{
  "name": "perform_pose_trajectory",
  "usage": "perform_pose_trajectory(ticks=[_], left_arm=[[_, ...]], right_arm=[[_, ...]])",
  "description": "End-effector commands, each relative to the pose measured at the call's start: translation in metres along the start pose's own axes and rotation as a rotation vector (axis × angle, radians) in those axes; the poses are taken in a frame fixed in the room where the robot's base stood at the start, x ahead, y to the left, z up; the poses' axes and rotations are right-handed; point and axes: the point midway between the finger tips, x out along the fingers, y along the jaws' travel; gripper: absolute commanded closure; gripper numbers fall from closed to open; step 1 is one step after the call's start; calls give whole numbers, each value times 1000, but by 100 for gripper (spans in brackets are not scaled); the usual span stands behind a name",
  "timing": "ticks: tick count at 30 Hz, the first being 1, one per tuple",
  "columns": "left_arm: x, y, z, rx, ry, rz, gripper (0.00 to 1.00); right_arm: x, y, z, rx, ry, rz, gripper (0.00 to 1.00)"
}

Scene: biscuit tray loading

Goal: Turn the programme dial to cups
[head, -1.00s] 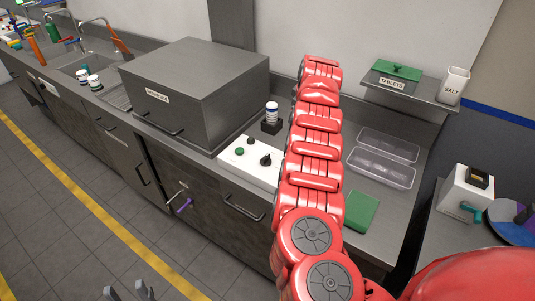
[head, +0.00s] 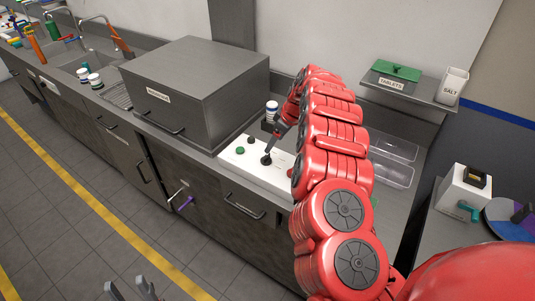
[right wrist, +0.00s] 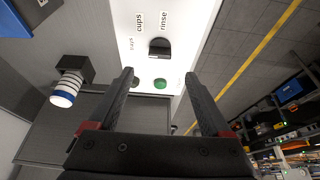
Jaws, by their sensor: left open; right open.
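The programme dial (head: 266,160) is a black knob on a white control panel (head: 232,161) beside the grey machine. In the right wrist view the dial (right wrist: 160,47) lies just beyond my fingertips, with printed words "cups" (right wrist: 139,22) and "rinse" (right wrist: 164,20) and a smaller, unclear label near it. I cannot tell which label the dial points at. My right gripper (right wrist: 159,76) is open and empty, with the dial ahead of the gap and apart from the fingers. My left gripper (head: 129,289) is open and empty at the bottom of the head view, over the floor.
A green button (right wrist: 160,84) and a small dark knob (right wrist: 133,80) sit close to the dial. A white-and-blue container (head: 272,107) stands on a black block (right wrist: 75,69) behind the panel. The grey machine (head: 195,85) stands left. My right arm hides part of the counter.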

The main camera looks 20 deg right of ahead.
Motion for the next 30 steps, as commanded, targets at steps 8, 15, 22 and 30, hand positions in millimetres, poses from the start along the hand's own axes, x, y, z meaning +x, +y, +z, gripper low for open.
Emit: perform_pose_trajectory(ticks=[8,15,22,30], left_arm=[[-18,1,3,0,0,0,50],[-8,0,1,0,0,0,50],[-6,0,1,0,0,0,50],[-5,0,1,0,0,0,50]], right_arm=[[34,0,1,-1,-4,-1,18],[62,3,2,2,-4,5,18],[80,2,2,0,-4,3,18],[86,0,-1,1,1,-1,18]])
